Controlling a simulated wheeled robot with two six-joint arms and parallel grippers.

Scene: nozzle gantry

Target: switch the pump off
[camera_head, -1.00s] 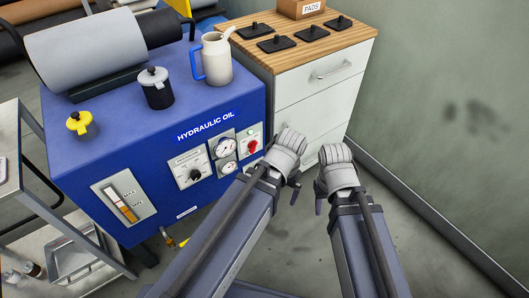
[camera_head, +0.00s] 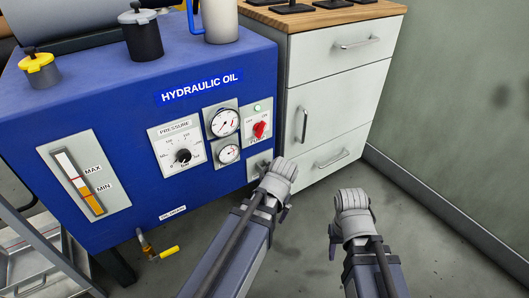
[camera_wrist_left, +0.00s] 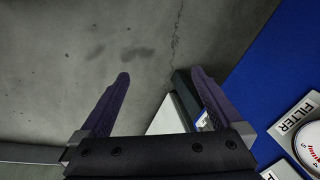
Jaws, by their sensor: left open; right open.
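The pump switch is a red knob (camera_head: 260,130) on a pale plate at the right end of the blue machine's (camera_head: 100,130) front, with a small green lamp (camera_head: 257,108) above it. The exact angle of the knob is too small to tell. My left gripper (camera_wrist_left: 160,75) is open and empty in the left wrist view, its dark fingers apart. In the head view my left wrist is just below and right of the knob, apart from it. My right gripper (camera_head: 334,248) is lower right over the floor, its fingers mostly hidden behind the wrist.
Left of the switch are two gauges (camera_head: 225,122), a pressure dial (camera_head: 183,156) and a level window (camera_head: 85,185). A yellow-handled drain valve (camera_head: 168,252) sticks out below. A white drawer cabinet (camera_head: 335,95) stands right of the machine. The floor at right is clear.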

